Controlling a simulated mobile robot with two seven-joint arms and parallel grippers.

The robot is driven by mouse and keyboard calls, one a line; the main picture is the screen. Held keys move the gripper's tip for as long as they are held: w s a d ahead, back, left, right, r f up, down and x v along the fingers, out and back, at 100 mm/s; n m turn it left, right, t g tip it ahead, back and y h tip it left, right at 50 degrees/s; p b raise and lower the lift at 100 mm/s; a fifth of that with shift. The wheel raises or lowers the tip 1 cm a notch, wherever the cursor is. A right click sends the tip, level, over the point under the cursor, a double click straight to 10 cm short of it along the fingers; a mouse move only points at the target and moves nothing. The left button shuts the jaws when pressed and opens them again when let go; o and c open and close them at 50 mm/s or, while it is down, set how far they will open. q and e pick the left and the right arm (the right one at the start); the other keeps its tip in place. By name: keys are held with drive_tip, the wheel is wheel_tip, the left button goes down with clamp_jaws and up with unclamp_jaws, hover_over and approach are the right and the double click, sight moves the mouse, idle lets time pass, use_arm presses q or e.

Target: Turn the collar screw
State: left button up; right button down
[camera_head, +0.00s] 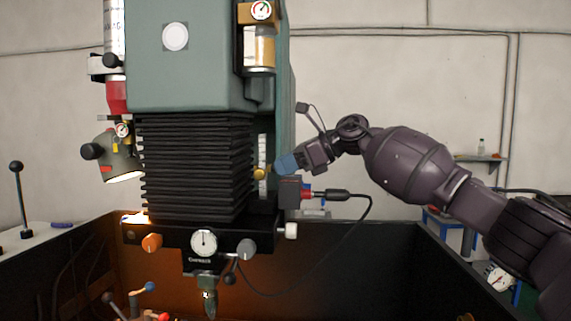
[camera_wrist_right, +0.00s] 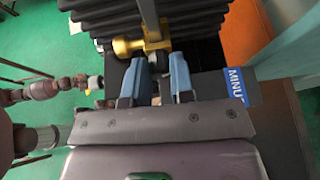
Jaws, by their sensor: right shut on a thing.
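A brass-yellow collar (camera_head: 261,173) sits on a pale upright scale at the right side of the machine head. It also shows in the right wrist view (camera_wrist_right: 154,42), around a grey upright bar. The dark head of the collar screw (camera_wrist_right: 158,58) points from the collar toward my right gripper (camera_wrist_right: 161,70). My right gripper (camera_head: 284,163) has blue fingertips, one on each side of the screw head, and is shut on it. The fingers hide part of the screw in the head view. My left gripper is not in view.
Black bellows (camera_head: 195,165) stand just left of the collar. Below are a dial gauge (camera_head: 203,243) and a cable plug (camera_head: 325,194) with a hanging cable. A blue label (camera_wrist_right: 242,86) is right of the fingers. A dark-walled tray (camera_head: 400,265) lies below.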

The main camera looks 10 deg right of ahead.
drive_tip(key=c, duration=1)
unclamp_jaws()
drive_tip(key=b+v, duration=0.2)
drive_tip(key=v, duration=0.9)
